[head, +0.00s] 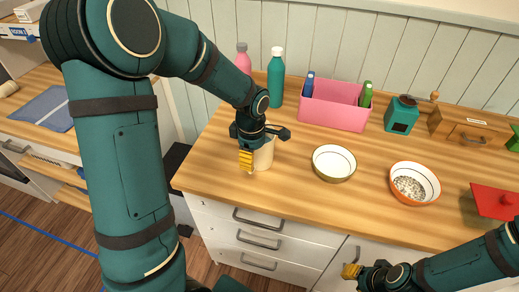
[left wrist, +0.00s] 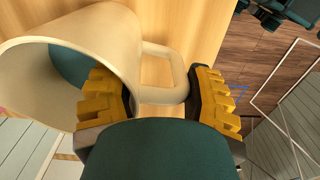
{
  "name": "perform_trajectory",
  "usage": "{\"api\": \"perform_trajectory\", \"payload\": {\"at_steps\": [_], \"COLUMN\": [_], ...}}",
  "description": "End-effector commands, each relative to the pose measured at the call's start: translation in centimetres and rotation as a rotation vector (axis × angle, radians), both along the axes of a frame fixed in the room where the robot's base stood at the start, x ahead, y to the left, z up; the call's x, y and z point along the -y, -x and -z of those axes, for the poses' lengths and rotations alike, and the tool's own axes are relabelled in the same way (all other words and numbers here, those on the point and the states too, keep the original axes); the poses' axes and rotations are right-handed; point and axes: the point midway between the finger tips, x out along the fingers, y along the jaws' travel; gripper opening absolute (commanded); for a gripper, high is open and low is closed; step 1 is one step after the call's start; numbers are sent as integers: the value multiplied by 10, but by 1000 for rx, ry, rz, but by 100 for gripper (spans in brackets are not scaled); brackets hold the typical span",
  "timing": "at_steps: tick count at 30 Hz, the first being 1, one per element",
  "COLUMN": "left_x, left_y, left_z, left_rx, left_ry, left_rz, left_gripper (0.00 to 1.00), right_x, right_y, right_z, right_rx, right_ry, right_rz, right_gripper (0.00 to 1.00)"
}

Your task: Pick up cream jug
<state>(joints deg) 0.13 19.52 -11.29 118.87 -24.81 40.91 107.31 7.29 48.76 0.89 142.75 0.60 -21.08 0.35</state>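The cream jug (head: 266,156) stands on the wooden counter near its front left edge, partly hidden behind my left gripper (head: 252,154). In the left wrist view the jug (left wrist: 95,30) shows its wide mouth and its handle (left wrist: 168,75). The yellow fingers of my left gripper (left wrist: 160,103) are spread apart, with the handle between them. The left finger overlaps the jug's mouth; I cannot tell whether it touches the wall. My right gripper (head: 352,271) is low in front of the drawers; its opening cannot be made out.
A green-rimmed bowl (head: 334,163) stands right of the jug, and an orange bowl (head: 414,183) farther right. Behind are a teal bottle (head: 276,78), a pink bin (head: 334,111) and a teal grinder (head: 401,115). The counter (head: 285,205) is clear in front of the bowls.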

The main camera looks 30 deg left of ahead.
Motion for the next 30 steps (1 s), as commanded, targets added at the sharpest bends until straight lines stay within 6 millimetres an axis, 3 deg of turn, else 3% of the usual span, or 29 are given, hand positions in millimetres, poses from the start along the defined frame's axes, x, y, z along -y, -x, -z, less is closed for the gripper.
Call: {"api": "perform_trajectory", "payload": {"at_steps": [16,30], "left_x": [0,0], "left_y": [-1,-2], "left_z": [-7,-45], "left_rx": [6,7], "left_ry": [0,-1], "left_rz": [0,1], "left_gripper": [9,9], "right_x": [0,0], "right_y": [0,-2], "right_z": [-1,-7], "right_rx": [1,6], "right_ry": [0,2], "right_rz": [0,4], "right_gripper": [34,34]}}
